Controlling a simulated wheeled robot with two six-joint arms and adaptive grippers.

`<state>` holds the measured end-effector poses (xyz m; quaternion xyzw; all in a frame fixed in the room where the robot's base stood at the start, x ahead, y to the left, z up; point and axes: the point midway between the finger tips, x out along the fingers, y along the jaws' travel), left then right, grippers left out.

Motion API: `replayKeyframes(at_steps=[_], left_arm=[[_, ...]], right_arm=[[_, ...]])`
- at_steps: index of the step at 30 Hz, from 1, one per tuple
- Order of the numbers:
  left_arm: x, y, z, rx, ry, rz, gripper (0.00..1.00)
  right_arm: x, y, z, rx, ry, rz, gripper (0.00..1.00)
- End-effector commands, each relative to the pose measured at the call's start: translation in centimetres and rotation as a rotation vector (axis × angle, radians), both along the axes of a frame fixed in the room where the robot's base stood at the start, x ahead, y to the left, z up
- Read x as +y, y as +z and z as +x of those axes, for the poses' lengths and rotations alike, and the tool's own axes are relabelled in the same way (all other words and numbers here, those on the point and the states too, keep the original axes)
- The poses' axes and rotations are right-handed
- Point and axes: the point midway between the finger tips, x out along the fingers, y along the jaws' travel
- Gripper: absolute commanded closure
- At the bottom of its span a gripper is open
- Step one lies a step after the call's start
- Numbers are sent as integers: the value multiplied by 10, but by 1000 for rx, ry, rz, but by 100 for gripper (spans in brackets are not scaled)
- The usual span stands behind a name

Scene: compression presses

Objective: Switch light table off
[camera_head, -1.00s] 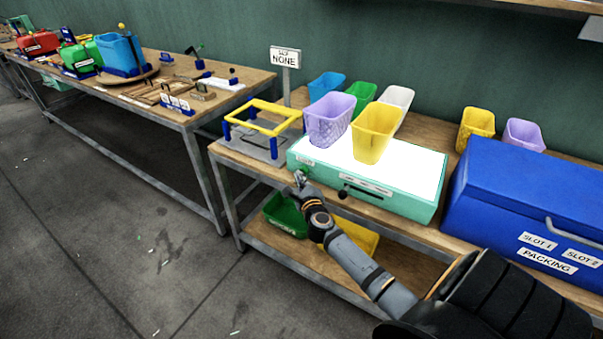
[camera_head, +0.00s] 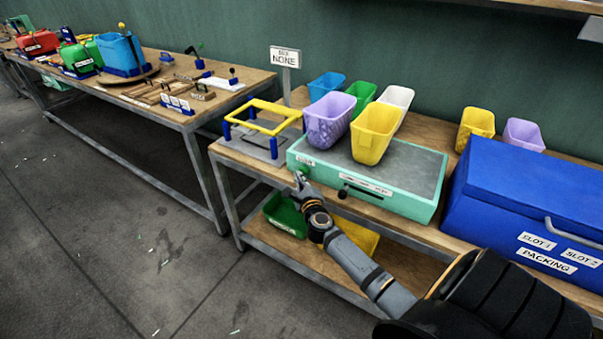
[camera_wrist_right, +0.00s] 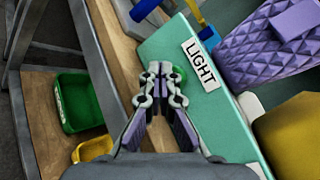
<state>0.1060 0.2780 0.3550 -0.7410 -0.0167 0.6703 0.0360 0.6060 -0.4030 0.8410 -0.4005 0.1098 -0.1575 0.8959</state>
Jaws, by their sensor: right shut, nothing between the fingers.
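The light table (camera_head: 421,202) is a teal box on the workbench, and its top panel is dark grey and unlit. A purple basket (camera_head: 329,117) and a yellow basket (camera_head: 372,134) stand on it. My right gripper (camera_head: 300,181) is at the front left corner of the light table. In the right wrist view its shut, empty fingers (camera_wrist_right: 160,68) are at a round green button (camera_wrist_right: 179,73) on the front face, beside the LIGHT label (camera_wrist_right: 201,64). Whether the fingertips touch the button I cannot tell. My left gripper is not in view.
A yellow frame on blue posts (camera_head: 262,117) stands left of the light table. A blue PACKING box (camera_head: 530,190) stands to the right. A green bin (camera_head: 284,214) sits on the lower shelf. Several baskets stand behind.

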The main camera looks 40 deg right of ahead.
Motion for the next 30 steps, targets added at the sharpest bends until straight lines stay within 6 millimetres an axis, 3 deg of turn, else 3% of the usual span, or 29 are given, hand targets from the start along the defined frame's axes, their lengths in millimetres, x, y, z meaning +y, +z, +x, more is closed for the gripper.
replayKeyframes(at_steps=[12,24,30], left_arm=[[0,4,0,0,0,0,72],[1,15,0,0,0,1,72],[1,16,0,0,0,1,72]], right_arm=[[9,0,-4,1,0,1,100],[51,0,-21,1,0,4,100],[62,0,-26,1,-1,-1,100]])
